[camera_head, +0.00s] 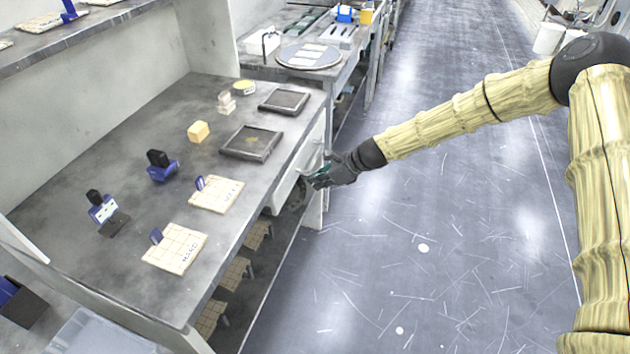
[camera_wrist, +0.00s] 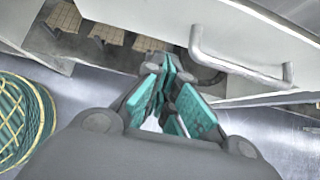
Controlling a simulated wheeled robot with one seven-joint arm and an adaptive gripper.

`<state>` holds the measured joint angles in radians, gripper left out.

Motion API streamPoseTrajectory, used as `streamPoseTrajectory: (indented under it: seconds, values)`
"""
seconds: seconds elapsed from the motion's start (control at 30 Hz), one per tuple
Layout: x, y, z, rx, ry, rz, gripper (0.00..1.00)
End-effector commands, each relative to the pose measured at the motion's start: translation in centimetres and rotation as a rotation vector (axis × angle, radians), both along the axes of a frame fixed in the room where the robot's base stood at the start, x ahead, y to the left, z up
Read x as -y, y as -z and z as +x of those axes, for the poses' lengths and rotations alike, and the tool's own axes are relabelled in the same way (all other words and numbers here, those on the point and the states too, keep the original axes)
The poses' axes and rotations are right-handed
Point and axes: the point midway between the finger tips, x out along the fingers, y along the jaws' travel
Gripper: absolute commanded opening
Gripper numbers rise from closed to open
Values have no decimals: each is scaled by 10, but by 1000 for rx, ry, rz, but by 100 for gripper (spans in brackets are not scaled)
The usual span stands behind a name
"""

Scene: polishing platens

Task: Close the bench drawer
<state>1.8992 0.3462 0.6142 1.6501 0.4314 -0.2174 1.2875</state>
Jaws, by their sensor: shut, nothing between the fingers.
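The bench drawer (camera_head: 298,172) is a white front under the right edge of the grey bench (camera_head: 168,112). In the wrist view its pale front (camera_wrist: 150,22) carries a bar handle (camera_wrist: 240,68). How far the drawer stands out from the bench is hard to tell. My gripper (camera_head: 316,180) is beside the drawer front, low on the aisle side. In the wrist view my gripper (camera_wrist: 172,78) has its teal-padded fingers together and empty, left of the handle. Whether the fingertips touch the drawer is unclear.
Boards (camera_head: 218,194), dark square plates (camera_head: 251,143) and small blue-and-black items (camera_head: 160,166) lie on the bench. Wooden stools or blocks (camera_head: 236,272) stand beneath it. A green coil (camera_wrist: 22,122) shows at the wrist view's left.

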Motion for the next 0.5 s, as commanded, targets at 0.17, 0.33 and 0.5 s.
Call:
streamPoseTrajectory:
  seconds: [0.17, 0.33, 0.5]
  values:
    - [15, -17, -5, 3, -4, -1, 0]
    - [30, -34, -9, 2, -4, -1, 0]
    - [44, -48, -13, 2, -4, -2, 0]
